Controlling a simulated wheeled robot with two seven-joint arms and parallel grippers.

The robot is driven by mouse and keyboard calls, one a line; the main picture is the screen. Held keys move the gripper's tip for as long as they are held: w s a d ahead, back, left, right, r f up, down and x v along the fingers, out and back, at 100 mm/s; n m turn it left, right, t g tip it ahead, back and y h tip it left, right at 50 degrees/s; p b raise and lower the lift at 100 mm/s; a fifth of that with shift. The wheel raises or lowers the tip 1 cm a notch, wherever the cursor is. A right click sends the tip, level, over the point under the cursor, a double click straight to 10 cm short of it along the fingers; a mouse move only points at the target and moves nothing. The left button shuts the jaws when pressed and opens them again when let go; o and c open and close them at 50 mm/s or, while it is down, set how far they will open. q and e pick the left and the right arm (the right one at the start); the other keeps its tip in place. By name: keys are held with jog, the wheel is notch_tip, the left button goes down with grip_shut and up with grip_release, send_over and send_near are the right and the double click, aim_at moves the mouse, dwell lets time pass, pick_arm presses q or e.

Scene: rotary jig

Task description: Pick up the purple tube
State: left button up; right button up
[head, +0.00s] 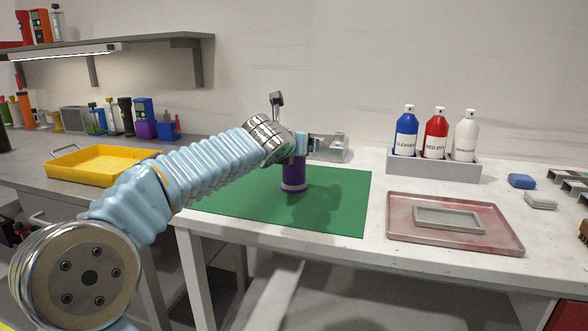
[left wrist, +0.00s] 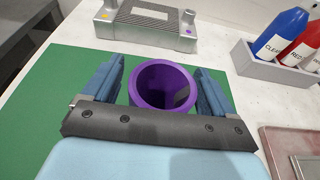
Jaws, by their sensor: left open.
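The purple tube (head: 294,178) stands upright on the green mat (head: 340,205), with a pale band low on its side. In the left wrist view the tube (left wrist: 142,84) shows its open, hollow top. My left gripper (left wrist: 162,72) is open, with one blue finger on each side of the tube and a small gap visible at each side. In the head view my left gripper (head: 299,147) is at the tube's upper part, and my wrist partly hides it. My right gripper is not in view.
A grey metal fixture (head: 331,154) stands just behind the tube. A rack (head: 430,166) of blue, red and white bottles is to the right, behind a reddish tray (head: 400,213). A yellow tray (head: 62,171) lies on the left bench. The mat around the tube is clear.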

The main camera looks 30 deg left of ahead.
pick_arm(q)
jog(key=shift+w, duration=0.1)
jog(key=shift+c, duration=0.3)
jog(key=shift+r, duration=0.1)
grip_shut()
